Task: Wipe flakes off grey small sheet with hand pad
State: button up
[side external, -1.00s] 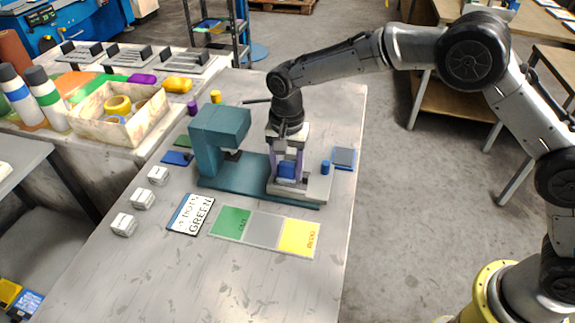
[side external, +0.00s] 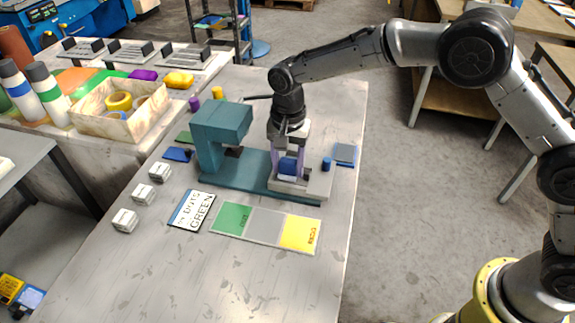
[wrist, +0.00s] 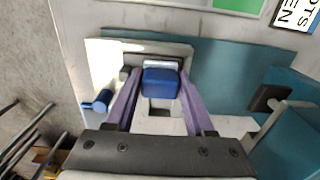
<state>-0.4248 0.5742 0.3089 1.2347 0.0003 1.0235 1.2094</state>
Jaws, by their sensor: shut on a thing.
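My gripper (wrist: 158,76) has its two purple fingers closed on the sides of a blue block (wrist: 161,83), which looks like the hand pad. The block also shows in the side external view (side external: 288,166), low over the pale bed (side external: 315,187) of a teal press. A pale grey piece (wrist: 161,64) shows just beyond the block in the wrist view. I cannot tell whether the block touches the bed. Flakes are too small to make out.
The teal press (side external: 222,124) rises left of my gripper. In front lie a green, grey and yellow strip (side external: 265,226) and a lettered card (side external: 192,210). Several pale cubes (side external: 142,194) stand at left.

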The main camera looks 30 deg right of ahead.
jog(key=shift+w+d, duration=0.2)
jog(key=shift+d, duration=0.05)
jog(key=shift+s+a, duration=0.5)
dwell(0.7)
jog(key=shift+w+d, duration=0.1)
jog(key=shift+w+d, duration=0.4)
jog(key=shift+r, duration=0.1)
dwell(0.5)
jog(key=shift+s+a+r, duration=0.25)
jog(key=shift+r, duration=0.15)
jog(key=shift+r, duration=3.05)
